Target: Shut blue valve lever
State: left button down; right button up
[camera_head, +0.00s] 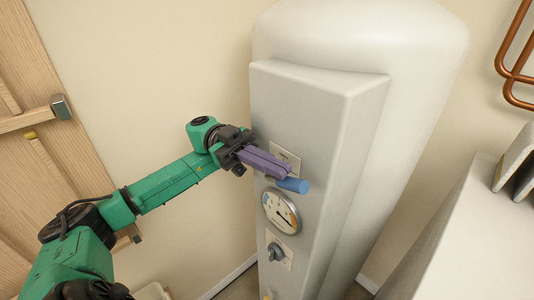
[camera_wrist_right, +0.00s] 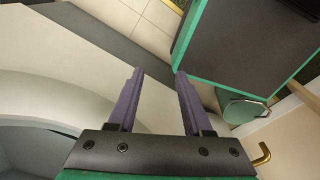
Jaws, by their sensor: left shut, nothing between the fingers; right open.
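The blue valve lever (camera_head: 293,185) shows in the head view on the front panel of a white tank, above a round gauge. Its blue handle points to the right and slightly down. Its base and left part are hidden behind my left gripper. My left gripper (camera_head: 288,172) is shut and empty, with its purple fingers right over the lever's upper side; I cannot tell whether they touch it. My right gripper (camera_wrist_right: 158,74) is open and empty in the right wrist view, with its purple fingers apart. The lever does not show in that view.
The white tank (camera_head: 420,60) carries a gauge (camera_head: 281,211) and a grey knob (camera_head: 275,251) below the lever. A wooden door (camera_head: 25,125) is at left. A white surface (camera_head: 465,235) stands at right, with copper pipes (camera_head: 508,65) on the wall above it.

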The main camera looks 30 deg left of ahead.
pick_arm(q)
jog(key=shift+d+r+y+p, duration=0.15)
jog(key=shift+y+p, duration=0.15)
jog(key=shift+y, duration=0.2)
jog(key=shift+s+d+f+y, duration=0.1)
jog(key=shift+f+y, duration=0.15)
jog(key=shift+y, duration=0.05)
jog(key=shift+r, duration=0.15)
jog(key=w+a+r, duration=0.1)
jog(key=a+r, duration=0.3)
jog(key=a, duration=0.6)
jog(key=shift+w+a+p, duration=0.3)
jog(key=shift+w+p, duration=0.05)
jog(key=shift+p, duration=0.05)
pick_arm(e)
jog(key=shift+s+a+r, duration=0.2)
jog(key=shift+a+r, duration=0.05)
jog(key=shift+r, duration=0.25)
jog(key=shift+s+a+r, duration=0.2)
jog(key=shift+r, duration=0.3)
pick_arm(q)
jog(key=shift+w, duration=0.1)
